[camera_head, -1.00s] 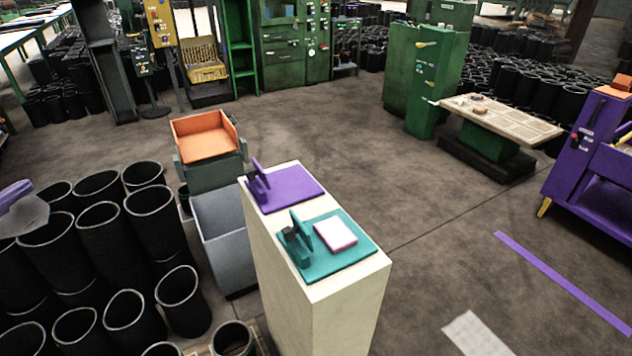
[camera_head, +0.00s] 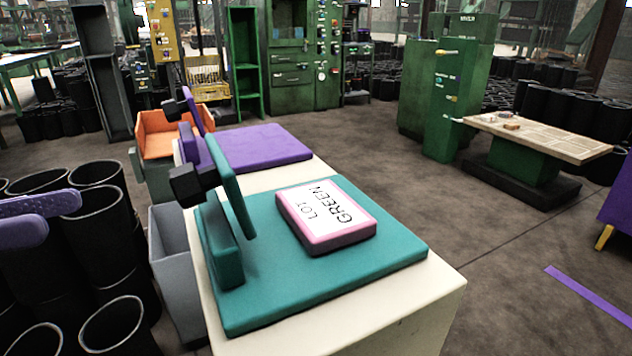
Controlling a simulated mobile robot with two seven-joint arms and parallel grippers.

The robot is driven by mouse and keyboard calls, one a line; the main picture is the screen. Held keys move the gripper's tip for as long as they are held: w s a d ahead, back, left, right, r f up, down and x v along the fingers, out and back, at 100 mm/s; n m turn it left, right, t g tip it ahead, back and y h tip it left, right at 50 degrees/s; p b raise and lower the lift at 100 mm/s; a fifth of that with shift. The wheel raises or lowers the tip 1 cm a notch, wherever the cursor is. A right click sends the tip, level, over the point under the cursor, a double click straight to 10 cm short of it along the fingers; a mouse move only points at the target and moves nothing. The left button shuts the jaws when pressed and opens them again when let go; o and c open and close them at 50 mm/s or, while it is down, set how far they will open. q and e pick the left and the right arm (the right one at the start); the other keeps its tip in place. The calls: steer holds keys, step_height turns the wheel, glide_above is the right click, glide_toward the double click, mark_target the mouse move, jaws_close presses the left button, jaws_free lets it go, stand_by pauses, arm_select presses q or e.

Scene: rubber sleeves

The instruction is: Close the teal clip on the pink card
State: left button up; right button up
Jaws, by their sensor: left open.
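The teal clip (camera_head: 230,185) stands at the left edge of a teal board (camera_head: 350,265). Its flat jaw is raised and tilted, with a black block (camera_head: 194,184) on its left side. The jaw is apart from the pink card (camera_head: 325,215). This card is a thick pink block with a white face reading "LOT GREEN", lying flat on the board right of the clip. My left gripper (camera_head: 62,214), with purple fingers, is at the left edge, open and empty, well left of the clip. My right gripper is not in view.
Board and clip sit on a cream pedestal (camera_head: 420,320). A purple board (camera_head: 262,147) with its own raised purple clip lies behind. A grey bin (camera_head: 172,262) and an orange tray (camera_head: 155,140) stand left of the pedestal. Several black rubber sleeves (camera_head: 100,225) crowd the left floor.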

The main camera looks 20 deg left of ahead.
mark_target(174, 188)
arm_select(q)
steer(key=p+x, duration=0.1)
steer(key=x, duration=0.8)
steer(key=shift+d+r, duration=0.1)
steer(key=shift+d, duration=0.1)
jaws_close()
